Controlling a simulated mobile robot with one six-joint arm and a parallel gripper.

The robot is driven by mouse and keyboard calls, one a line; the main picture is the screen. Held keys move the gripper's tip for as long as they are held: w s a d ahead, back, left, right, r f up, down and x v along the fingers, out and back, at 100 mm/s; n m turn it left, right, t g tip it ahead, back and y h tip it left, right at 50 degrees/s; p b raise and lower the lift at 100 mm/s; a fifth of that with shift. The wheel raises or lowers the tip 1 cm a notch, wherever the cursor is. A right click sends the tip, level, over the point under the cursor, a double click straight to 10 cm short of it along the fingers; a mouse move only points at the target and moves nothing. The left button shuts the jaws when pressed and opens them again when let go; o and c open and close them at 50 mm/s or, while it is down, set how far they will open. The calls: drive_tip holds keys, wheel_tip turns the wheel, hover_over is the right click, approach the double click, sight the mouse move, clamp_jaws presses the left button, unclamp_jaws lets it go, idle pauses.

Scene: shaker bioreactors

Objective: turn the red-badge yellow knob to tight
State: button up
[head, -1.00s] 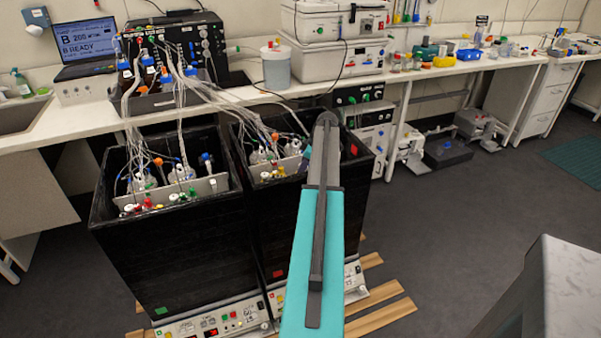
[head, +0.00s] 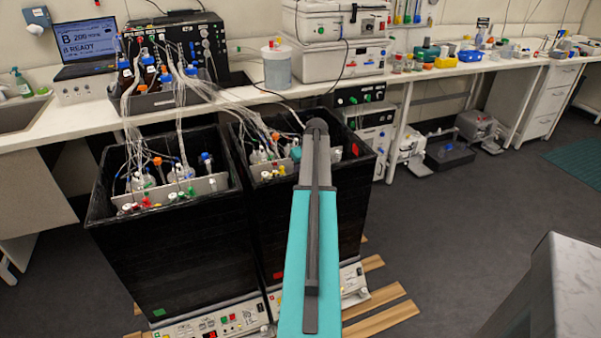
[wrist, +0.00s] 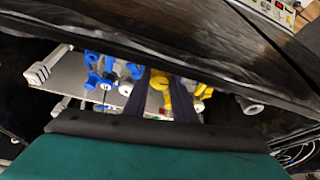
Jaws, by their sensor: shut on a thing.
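The yellow knob (wrist: 160,81) shows in the wrist view between the two dark fingers of my gripper (wrist: 161,100), which is shut on it. The knob sits at a grey plate inside the black box with red badges (head: 354,149), the right one of two. In the head view my arm hides most of the gripper and the knob; only a teal bit of the gripper shows inside the box. The knob's turn mark cannot be made out.
Blue knobs (wrist: 92,82) and pale fittings crowd the left side of the fingers; more yellow parts (wrist: 201,97) lie just right. The dark box wall (wrist: 230,50) rises close by. Tubes (head: 243,115) run to the bench. A second black box (head: 170,255) stands left.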

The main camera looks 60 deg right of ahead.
drive_tip(key=m+g+h, duration=0.1)
drive_tip(key=m, duration=0.3)
drive_tip(key=shift+w+a, duration=0.1)
drive_tip(key=shift+a, duration=0.1)
drive_tip(key=shift+w+m+g+h, duration=0.1)
drive_tip(key=shift+m+g+h, duration=0.5)
drive_tip(key=shift+m, duration=1.4)
drive_tip(key=o, duration=1)
drive_tip(key=shift+o, duration=0.2)
drive_tip(key=shift+r, duration=0.1)
drive_tip(key=b+v, duration=0.1)
drive_tip(key=v, duration=1.2)
drive_tip(key=shift+w+r, duration=0.15)
drive_tip(key=shift+r, duration=0.15)
drive_tip(key=shift+a, duration=0.2)
